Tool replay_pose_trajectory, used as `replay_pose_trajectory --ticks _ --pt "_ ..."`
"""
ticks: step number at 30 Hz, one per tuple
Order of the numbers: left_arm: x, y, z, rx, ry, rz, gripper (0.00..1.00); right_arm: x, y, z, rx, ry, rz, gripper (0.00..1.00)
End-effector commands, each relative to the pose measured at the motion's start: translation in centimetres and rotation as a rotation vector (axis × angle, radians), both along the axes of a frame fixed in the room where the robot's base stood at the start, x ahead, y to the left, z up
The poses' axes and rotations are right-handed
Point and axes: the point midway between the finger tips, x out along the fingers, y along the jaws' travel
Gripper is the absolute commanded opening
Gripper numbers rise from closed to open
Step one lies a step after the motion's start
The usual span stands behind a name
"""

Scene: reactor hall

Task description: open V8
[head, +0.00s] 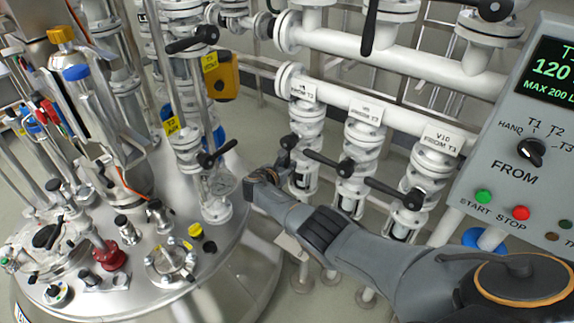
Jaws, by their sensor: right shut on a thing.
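My right gripper (277,174) reaches in from the lower right and is shut on this lever end. My left gripper is not in view.
V9's lever (328,163) and V10's lever (394,193) stick out leftwards, just right of V8 and close to my right arm. A control panel (520,150) stands at right. The steel reactor lid (130,265) with fittings fills the left.

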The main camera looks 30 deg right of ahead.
Motion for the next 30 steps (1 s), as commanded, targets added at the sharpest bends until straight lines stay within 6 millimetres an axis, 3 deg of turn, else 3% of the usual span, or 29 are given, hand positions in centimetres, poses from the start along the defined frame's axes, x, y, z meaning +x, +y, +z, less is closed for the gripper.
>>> replay_pose_trajectory --ticks 4,5,8,20,30 --pt "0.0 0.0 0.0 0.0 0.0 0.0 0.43 -0.4 -0.2 -0.6 0.001 0.011 -0.006 0.0" --pt "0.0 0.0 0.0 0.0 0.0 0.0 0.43 -0.4 -0.2 -0.6 0.001 0.011 -0.006 0.24" --pt "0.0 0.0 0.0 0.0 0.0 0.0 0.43 -0.4 -0.1 -0.5 0.001 0.01 -0.006 0.44" --pt "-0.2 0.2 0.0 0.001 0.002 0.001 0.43 -0.2 0.2 -0.1 0.001 0.001 -0.001 0.44" --pt "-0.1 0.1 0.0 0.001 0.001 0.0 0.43 -1.5 2.1 0.8 0.002 -0.002 -0.001 0.44"
